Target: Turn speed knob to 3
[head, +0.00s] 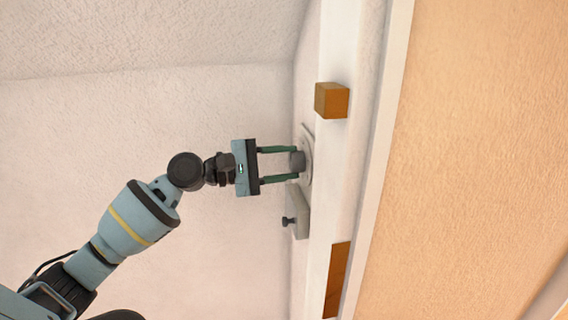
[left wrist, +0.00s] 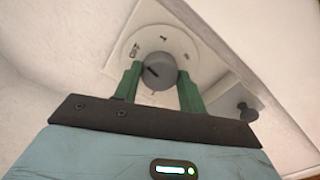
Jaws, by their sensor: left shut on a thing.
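The grey round speed knob (head: 297,160) sits on a pale round dial plate (head: 308,152) on the wall. In the left wrist view the knob (left wrist: 159,75) has a dark pointer line slanting to the upper left, roughly toward a label that looks like OFF. My right gripper is out of view.
Beside the dial, a pale plate (head: 301,205) carries a small dark knob (head: 288,221), near my left gripper's lower finger. An orange-brown block (head: 331,101) and a brown piece (head: 337,280) sit along the white ledge. Free room lies left of the dial.

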